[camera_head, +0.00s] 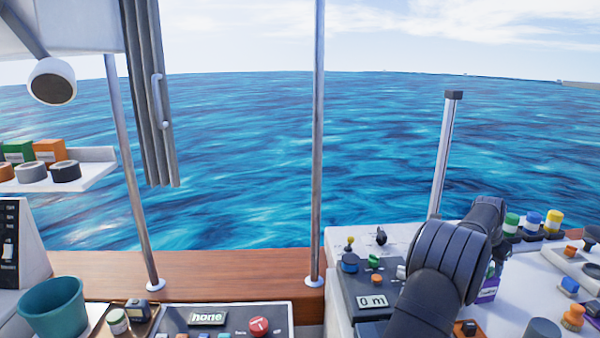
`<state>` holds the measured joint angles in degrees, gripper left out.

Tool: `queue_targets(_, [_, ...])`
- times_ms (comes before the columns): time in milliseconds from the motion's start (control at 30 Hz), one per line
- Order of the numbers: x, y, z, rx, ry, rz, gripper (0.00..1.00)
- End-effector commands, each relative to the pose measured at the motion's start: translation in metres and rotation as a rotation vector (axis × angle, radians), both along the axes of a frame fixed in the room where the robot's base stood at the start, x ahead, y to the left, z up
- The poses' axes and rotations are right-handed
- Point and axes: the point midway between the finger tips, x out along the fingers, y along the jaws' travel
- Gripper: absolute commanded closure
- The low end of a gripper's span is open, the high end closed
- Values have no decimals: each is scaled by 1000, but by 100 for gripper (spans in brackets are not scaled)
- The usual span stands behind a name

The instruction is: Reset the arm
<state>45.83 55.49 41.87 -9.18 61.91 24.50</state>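My dark grey arm (440,270) rises from the bottom edge on the right and bends over the right-hand console. Its far links (488,212) turn down behind the thick rounded joint. My gripper's fingers are hidden behind the arm, so I cannot see whether they hold anything. A purple-and-white item (488,291) shows partly beside the arm, low over the console.
The right console (341,262) carries knobs and a "0 m" display (371,301). Several coloured-capped containers (532,222) stand at its back right. A "none" display (207,318) and red button (259,326) are at bottom centre. A teal bucket (54,312) stands left. Poles (318,150) rise ahead.

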Motion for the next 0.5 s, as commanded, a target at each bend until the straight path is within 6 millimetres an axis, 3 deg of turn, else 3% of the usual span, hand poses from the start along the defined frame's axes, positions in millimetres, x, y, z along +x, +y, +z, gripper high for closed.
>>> queue_targets(67, [1, -3, -10, -1, 0, 0, 53])
queue_targets(100, [2, -3, 2, -4, -4, 0, 53])
queue_targets(200, [1, -3, 14, -2, -2, -1, 53])
queue_targets(500, [1, -3, 27, 0, 0, 0, 53])
